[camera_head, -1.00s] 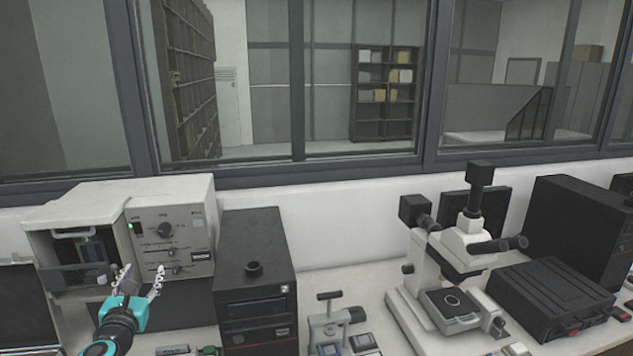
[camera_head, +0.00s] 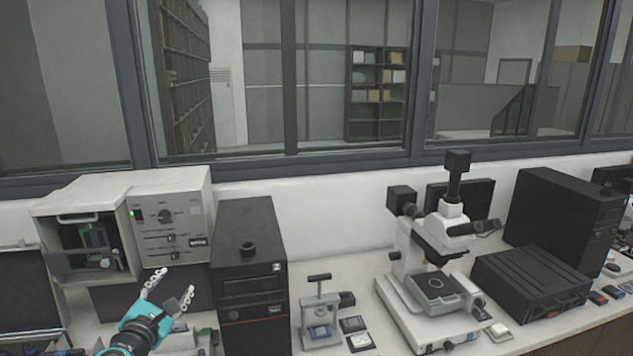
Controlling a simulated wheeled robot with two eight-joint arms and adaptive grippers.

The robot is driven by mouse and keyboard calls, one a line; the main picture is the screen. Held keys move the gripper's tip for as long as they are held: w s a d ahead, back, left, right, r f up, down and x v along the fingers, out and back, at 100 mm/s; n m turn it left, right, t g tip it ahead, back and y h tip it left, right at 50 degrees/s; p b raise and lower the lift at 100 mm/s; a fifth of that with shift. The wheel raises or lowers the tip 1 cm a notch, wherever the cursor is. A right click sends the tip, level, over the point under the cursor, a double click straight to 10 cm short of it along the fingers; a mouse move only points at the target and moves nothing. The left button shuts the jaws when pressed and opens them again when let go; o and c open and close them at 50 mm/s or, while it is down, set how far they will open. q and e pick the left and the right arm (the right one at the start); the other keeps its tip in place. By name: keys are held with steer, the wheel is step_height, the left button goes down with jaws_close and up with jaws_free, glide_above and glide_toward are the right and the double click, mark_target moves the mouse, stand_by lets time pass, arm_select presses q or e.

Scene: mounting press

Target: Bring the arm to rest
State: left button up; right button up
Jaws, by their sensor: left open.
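My left gripper (camera_head: 168,291) is in the lower left of the head view, with a teal wrist and two pale grey fingers spread apart. It looks empty. It is below and in front of the beige mounting press unit (camera_head: 170,217), apart from its front panel as far as I can tell. My right gripper is not in view.
A black tower (camera_head: 250,280) stands right of my left gripper. A small hand press (camera_head: 318,315) stands beyond it, then a white microscope (camera_head: 432,250) and a black case (camera_head: 532,280). A window runs along the back. Small flat boxes (camera_head: 354,325) lie near the hand press.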

arm_select(q)
steer(key=s+d+f+m+g+h+b, duration=0.2)
steer(key=s+d+f+m+g, duration=0.1)
steer(key=s+d+f+m, duration=0.4)
steer(key=s+d+f+m+g+h+b, duration=0.2)
steer(key=s+d+f+m, duration=0.3)
steer(key=d+m, duration=0.45)
steer(key=s+a+f+m+g+y+b, duration=0.1)
steer(key=s+f+m+g+y+b, duration=0.1)
steer(key=s+f+m, duration=1)
steer(key=g+y, duration=0.1)
steer(key=g, duration=0.1)
steer(key=shift+s+a+g+b, duration=0.15)
steer(key=shift+a+g+b, duration=0.1)
steer(key=shift+g+b, duration=0.15)
